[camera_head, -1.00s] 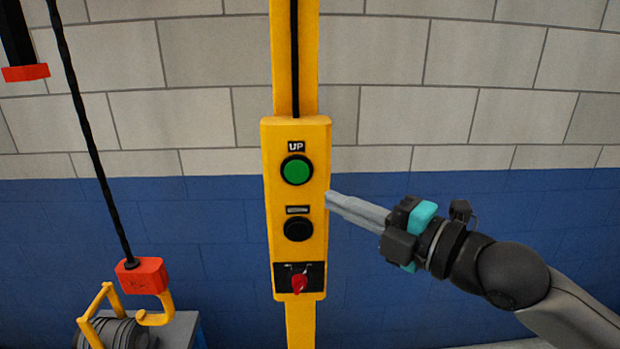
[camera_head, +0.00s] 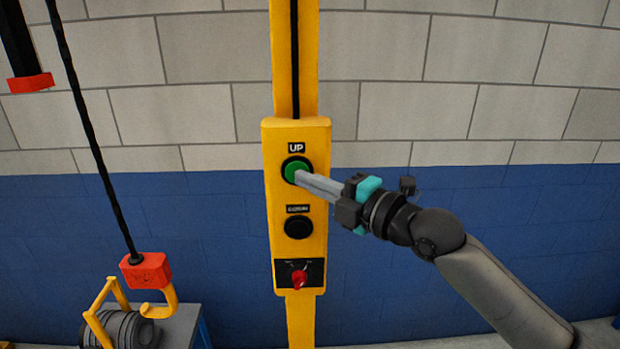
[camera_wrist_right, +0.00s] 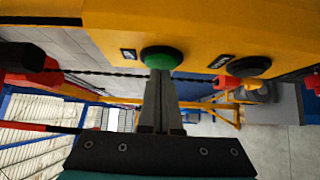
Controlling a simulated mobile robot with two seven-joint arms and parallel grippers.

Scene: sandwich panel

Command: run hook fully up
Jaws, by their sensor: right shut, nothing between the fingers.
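The yellow control panel (camera_head: 312,240) is on a yellow post. Its green UP button (camera_head: 293,168) is at the top, with a black button (camera_head: 298,226) below and a red switch (camera_head: 299,278) at the bottom. My right gripper (camera_head: 300,177) is shut and empty, its fingertips over the green button's face. In the right wrist view the fingertips (camera_wrist_right: 160,74) meet the green button (camera_wrist_right: 161,59); I cannot tell how far it is pressed. The hook (camera_head: 162,302) hangs low from a red block (camera_head: 147,270) on a dark cable. My left gripper is not in view.
A weight with a yellow handle (camera_head: 100,312) stands on a grey surface beside the hook. A red-ended dark bar (camera_head: 30,83) hangs at upper left. A brick wall, grey above and blue below, is behind. Room right of the panel is clear around my arm.

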